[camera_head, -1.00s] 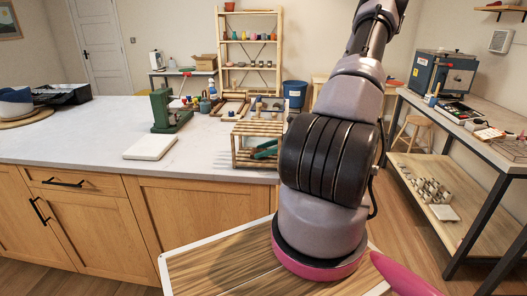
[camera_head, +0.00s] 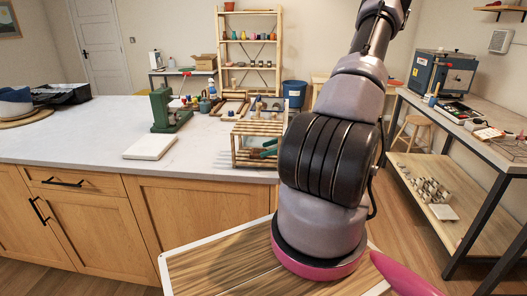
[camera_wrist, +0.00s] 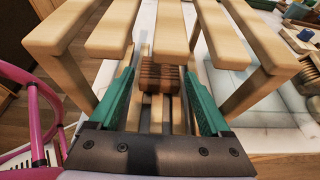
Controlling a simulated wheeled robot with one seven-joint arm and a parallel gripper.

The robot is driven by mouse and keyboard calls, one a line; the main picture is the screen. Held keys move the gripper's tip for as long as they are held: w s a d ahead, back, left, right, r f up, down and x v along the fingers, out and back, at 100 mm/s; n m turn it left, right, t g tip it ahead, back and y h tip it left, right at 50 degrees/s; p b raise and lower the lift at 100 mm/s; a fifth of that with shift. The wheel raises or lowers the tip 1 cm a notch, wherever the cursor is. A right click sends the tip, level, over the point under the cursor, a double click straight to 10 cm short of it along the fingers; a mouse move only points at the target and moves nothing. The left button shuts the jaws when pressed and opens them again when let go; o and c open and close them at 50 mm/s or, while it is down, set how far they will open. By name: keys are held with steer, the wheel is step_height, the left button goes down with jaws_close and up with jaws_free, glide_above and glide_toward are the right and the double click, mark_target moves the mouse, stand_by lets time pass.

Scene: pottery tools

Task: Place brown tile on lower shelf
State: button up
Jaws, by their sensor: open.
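A small wooden slatted rack (camera_head: 240,157) stands at the counter's right end. Its top slats (camera_wrist: 163,28) cross the upper part of the wrist view. My gripper (camera_wrist: 159,80) reaches in beneath these slats, with its two teal fingers spread apart. The brown tile (camera_wrist: 160,77), a ribbed block, is between the fingers, with gaps at both sides. It appears to rest on the rack's lower slats (camera_wrist: 156,112). In the head view my arm covers the rack's right part, and I cannot make out the tile there.
A white slab (camera_head: 150,146) and a green press (camera_head: 167,110) stand left of the rack on the counter. Trays and tools lie behind it. A pink curved frame (camera_wrist: 40,100) is at the left of the wrist view. The rack's slats and posts closely surround my gripper.

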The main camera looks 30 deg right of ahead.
steer(key=v, duration=0.9)
steer(key=shift+s+d, duration=0.2)
steer(key=shift+r, duration=0.1)
